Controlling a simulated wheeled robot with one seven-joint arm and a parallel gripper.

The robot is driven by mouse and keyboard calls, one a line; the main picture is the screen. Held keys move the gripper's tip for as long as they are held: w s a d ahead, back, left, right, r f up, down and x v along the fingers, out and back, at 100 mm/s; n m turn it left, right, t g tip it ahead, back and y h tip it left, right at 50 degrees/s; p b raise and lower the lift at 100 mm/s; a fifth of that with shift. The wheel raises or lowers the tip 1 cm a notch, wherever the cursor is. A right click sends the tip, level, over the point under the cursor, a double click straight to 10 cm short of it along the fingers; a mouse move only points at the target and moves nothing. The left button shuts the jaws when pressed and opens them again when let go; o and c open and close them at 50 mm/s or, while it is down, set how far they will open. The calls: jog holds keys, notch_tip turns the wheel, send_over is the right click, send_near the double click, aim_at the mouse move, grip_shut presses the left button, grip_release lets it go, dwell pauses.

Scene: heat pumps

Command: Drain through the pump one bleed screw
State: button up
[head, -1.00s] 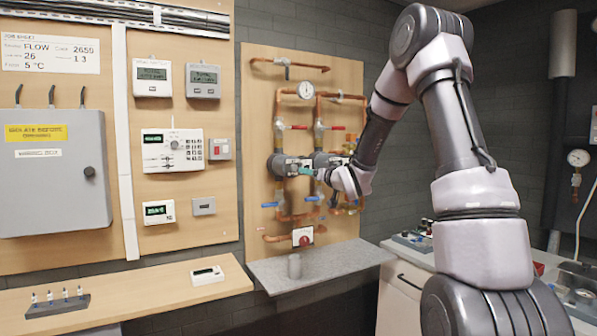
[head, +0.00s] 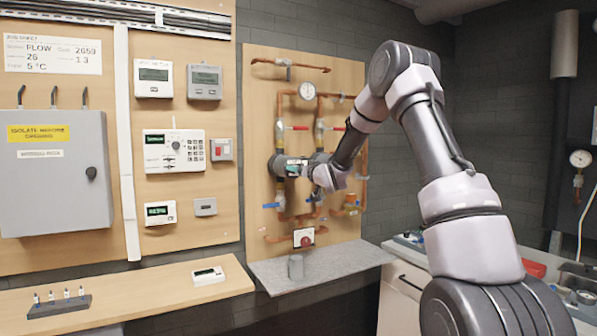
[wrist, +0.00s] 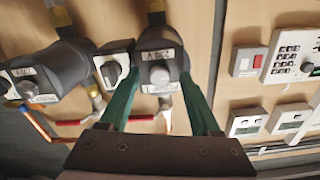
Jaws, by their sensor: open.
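Two dark round pumps sit side by side on the pipe board. The left pump (head: 276,165) is partly behind my gripper (head: 294,168); the right pump (head: 318,158) is mostly hidden by my arm. In the wrist view, which looks upside down, the left pump's labelled face (wrist: 150,64) is in the middle, with a round grey bleed screw (wrist: 159,76) at its centre. My gripper (wrist: 159,82) is open, its teal fingers on either side of that screw. I cannot tell whether they touch the pump. The other pump (wrist: 52,72) is at the left.
Red-handled valves (head: 298,128) sit above the pumps and blue-handled ones (head: 271,205) below. A grey cup (head: 296,267) stands on the grey shelf (head: 335,266) beneath. Controllers (head: 174,151) hang on the board to the left.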

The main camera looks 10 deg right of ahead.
grip_shut()
jog(key=shift+n, duration=16.3)
